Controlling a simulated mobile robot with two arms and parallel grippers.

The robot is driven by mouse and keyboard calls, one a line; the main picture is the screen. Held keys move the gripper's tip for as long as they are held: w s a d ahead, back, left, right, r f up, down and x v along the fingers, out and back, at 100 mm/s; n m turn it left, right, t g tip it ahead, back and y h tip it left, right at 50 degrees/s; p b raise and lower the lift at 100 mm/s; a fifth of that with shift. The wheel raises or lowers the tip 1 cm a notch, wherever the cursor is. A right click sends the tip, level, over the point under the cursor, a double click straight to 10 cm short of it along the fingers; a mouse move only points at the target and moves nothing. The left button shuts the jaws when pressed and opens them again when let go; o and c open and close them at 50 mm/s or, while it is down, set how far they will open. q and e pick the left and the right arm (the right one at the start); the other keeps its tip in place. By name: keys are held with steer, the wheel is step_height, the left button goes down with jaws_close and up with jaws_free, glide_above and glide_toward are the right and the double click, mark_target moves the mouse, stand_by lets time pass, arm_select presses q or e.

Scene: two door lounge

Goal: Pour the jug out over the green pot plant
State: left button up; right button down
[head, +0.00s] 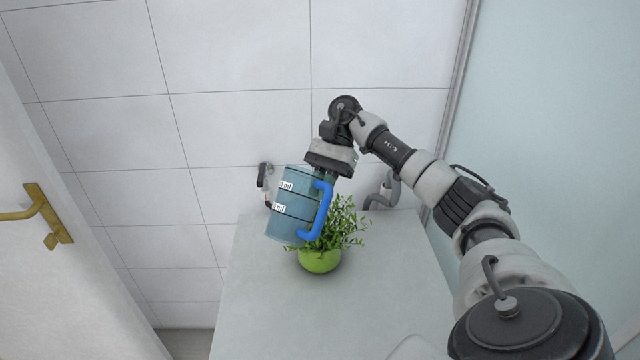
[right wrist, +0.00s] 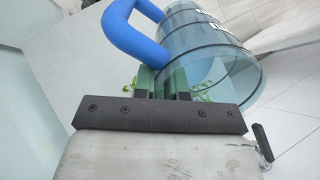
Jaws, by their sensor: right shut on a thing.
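The jug (head: 288,218) is see-through blue with white volume labels and a bright blue handle (head: 319,212). My right gripper (head: 328,176) is shut on it near its upper end and holds it leaning in the picture. The jug's clear wall also shows in the right wrist view (right wrist: 210,45), with the gripper's fingers (right wrist: 163,82) beside its open rim. The green pot plant (head: 320,262) stands upright on the white table, its leaves partly hidden behind the jug and handle. I cannot tell whether the jug holds water; no stream shows. My left gripper is not in view.
The white table (head: 265,310) is bare in front of the pot. A grey fitting with a black handle (head: 264,182) and a grey curved fitting (head: 384,190) are behind the table by the tiled wall. A door with a brass handle (head: 45,215) is at left.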

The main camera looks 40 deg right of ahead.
mark_target(316, 209)
stand_by(0.6)
steer(key=shift+d+f+y+b, duration=0.1)
steer(key=shift+f+y+b, duration=0.5)
steer(key=shift+b, duration=0.45)
steer(key=shift+f, duration=0.15)
steer(key=shift+d+f+g+y, duration=0.1)
steer(key=shift+f+g+y, duration=0.2)
steer(key=shift+w, duration=0.1)
steer(key=shift+d+f+y+p, duration=0.1)
steer(key=shift+f+y+p, duration=0.15)
steer(key=shift+y+p, duration=0.35)
steer(key=shift+d+f+g+y, duration=0.1)
steer(key=shift+f+g+y, duration=0.1)
steer(key=shift+g+y, duration=0.1)
